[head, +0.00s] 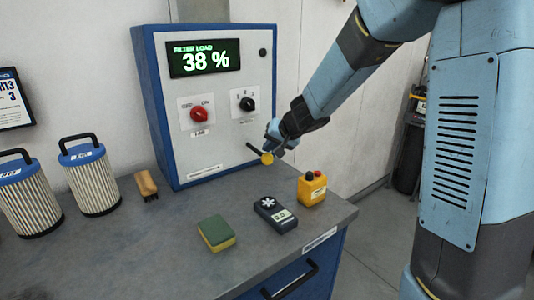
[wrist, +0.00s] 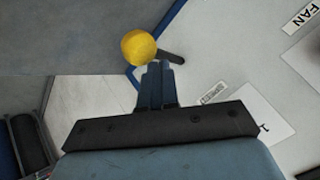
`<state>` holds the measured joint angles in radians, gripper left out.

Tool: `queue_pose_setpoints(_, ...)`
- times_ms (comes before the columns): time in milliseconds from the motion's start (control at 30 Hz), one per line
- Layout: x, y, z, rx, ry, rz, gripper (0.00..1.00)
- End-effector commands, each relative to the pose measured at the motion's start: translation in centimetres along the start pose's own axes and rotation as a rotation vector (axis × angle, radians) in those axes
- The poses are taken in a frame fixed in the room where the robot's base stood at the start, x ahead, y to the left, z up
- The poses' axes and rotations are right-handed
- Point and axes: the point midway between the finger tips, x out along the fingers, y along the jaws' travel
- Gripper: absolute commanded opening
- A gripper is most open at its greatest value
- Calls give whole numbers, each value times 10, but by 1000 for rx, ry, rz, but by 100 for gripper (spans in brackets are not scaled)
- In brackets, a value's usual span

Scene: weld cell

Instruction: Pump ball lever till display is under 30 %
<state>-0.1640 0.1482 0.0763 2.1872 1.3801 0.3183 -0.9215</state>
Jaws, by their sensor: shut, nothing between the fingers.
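The display (head: 204,58) on the blue and white control box reads "FILTER LOAD 38 %" in green. The ball lever is a dark rod with a yellow ball (head: 267,158) at its end, sticking out from the lower right of the box front. My gripper (head: 284,143) is shut and empty, close by the ball's right side in the head view. In the wrist view the yellow ball (wrist: 139,47) is just beyond the shut fingertips (wrist: 160,66), and the dark rod runs behind them. I cannot tell whether the fingers touch the ball.
The box has a red knob (head: 199,115) and a black knob (head: 248,104). On the grey bench stand two filter cartridges (head: 92,180), a brush (head: 146,185), a sponge (head: 216,233), a handheld meter (head: 275,214) and a yellow button box (head: 312,188).

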Motion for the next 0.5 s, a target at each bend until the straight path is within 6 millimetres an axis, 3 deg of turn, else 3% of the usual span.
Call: queue_pose_setpoints(500, 4, 3, 3, 1, -1, 0, 0)
